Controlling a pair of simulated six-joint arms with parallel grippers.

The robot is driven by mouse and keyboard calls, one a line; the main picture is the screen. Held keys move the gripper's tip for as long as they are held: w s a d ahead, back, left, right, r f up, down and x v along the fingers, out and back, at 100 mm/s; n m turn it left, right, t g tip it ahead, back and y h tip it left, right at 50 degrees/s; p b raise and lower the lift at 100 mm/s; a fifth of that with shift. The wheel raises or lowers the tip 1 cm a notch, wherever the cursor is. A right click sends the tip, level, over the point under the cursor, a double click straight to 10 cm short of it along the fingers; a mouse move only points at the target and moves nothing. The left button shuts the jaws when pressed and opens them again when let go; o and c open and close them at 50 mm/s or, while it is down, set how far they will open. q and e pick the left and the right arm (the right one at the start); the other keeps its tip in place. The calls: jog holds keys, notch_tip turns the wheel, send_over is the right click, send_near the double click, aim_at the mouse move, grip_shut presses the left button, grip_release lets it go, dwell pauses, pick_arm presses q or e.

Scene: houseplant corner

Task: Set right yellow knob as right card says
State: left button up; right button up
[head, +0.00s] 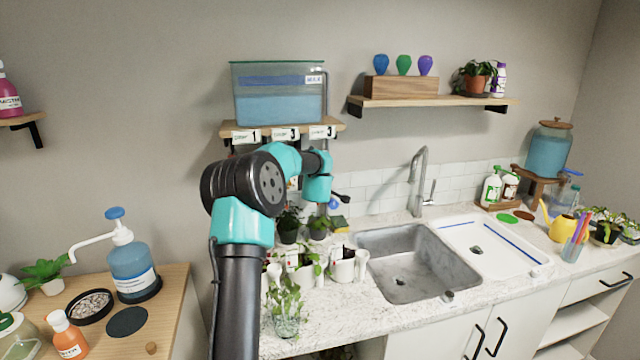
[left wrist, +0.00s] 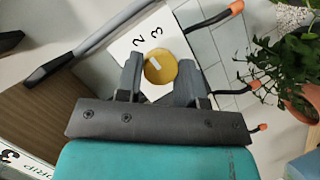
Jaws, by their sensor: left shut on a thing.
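The yellow knob (left wrist: 162,68) sits on a white dial plate (left wrist: 122,50) in the left wrist view, with the digits 2 and 3 printed above it. A short pale mark shows on the knob's face; I cannot tell exactly which digit it points at. My left gripper (left wrist: 160,73) is shut on the knob, one dark finger on each side. In the head view my left arm (head: 262,190) hides the knob. The right card (head: 322,132) on the shelf edge reads 3. My right gripper is not in view.
The left card (head: 246,136) reads 1 and the middle card (head: 285,134) reads 3. A blue water tank (head: 280,105) stands on the shelf above. Orange-tipped tubes (left wrist: 240,90) and a potted plant (left wrist: 300,100) are close by. Several plants crowd the counter left of the sink (head: 395,285).

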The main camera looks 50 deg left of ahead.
pick_arm(q)
jog(key=shift+w+d+r+m+g+y, duration=0.1)
jog(key=shift+m+g+y, duration=0.1)
jog(key=shift+m+g, duration=0.8)
jog(key=shift+w+r+m+g+y, duration=0.1)
jog(key=shift+m+g+y, duration=0.1)
jog(key=shift+m+g, duration=0.75)
jog(key=shift+m+t, duration=0.25)
jog(key=shift+m, duration=0.1)
jog(key=o, duration=0.9)
jog(key=shift+f, duration=0.1)
jog(key=shift+s, duration=0.1)
jog(key=v, duration=1.7)
jog(key=shift+d, duration=0.2)
